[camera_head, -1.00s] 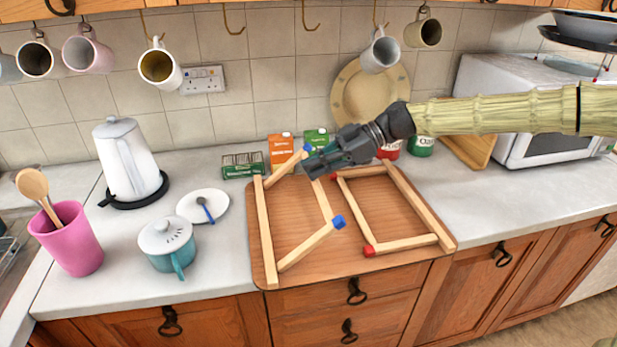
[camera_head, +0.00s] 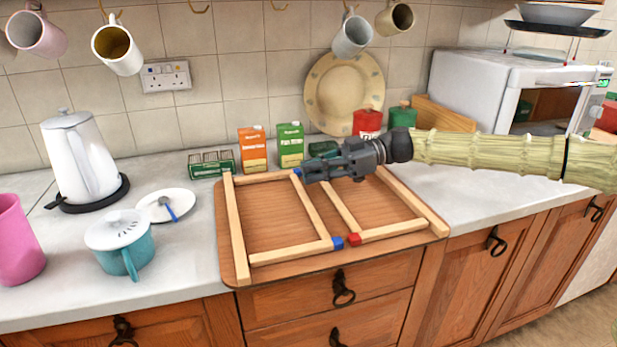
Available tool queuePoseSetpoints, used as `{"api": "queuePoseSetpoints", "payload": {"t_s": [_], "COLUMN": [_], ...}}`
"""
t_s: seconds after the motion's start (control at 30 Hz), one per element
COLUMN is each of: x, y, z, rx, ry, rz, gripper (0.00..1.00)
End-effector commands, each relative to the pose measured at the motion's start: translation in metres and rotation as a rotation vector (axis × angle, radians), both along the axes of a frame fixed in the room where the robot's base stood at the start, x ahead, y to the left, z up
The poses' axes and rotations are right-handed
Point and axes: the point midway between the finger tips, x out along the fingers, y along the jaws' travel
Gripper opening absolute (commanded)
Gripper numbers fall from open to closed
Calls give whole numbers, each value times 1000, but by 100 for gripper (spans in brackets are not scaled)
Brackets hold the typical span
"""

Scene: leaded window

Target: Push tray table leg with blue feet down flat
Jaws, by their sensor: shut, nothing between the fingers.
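The tray table (camera_head: 282,205) lies underside up on the counter, its wooden board showing between pale rails. The leg with blue feet (camera_head: 318,212) is on the left half and looks folded down flat, or nearly so. Its near blue foot (camera_head: 338,243) is beside the near red foot of the other leg (camera_head: 390,231), which also looks flat. The far blue foot (camera_head: 297,171) is just by my gripper's tip. My gripper (camera_head: 304,172) is shut and empty, low over the far side of the tray; I cannot tell whether it touches the leg. It hides the far red foot.
Cartons (camera_head: 252,150) and a plate (camera_head: 344,93) stand behind the tray against the tiles. A teal pot (camera_head: 120,243), a saucer (camera_head: 167,205) and a kettle (camera_head: 80,155) are on the left. A microwave (camera_head: 480,95) is on the right; counter before it is clear.

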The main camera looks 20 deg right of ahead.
Motion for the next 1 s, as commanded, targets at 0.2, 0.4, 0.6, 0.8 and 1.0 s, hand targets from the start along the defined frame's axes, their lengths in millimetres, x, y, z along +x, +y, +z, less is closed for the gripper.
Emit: {"api": "queuePoseSetpoints", "payload": {"t_s": [0.2, 0.4, 0.6, 0.8, 1.0], "x": [0, 1, 1, 1, 1], "y": [-5, -7, -8, -8, -8], "z": [-13, -16, -17, -17, -17], "rx": [0, 0, 0, -1, -1], "ry": [0, 0, 0, 0, 0], "rz": [-1, -1, -1, -1, -1], "gripper": [0, 0, 0, 0, 0]}}
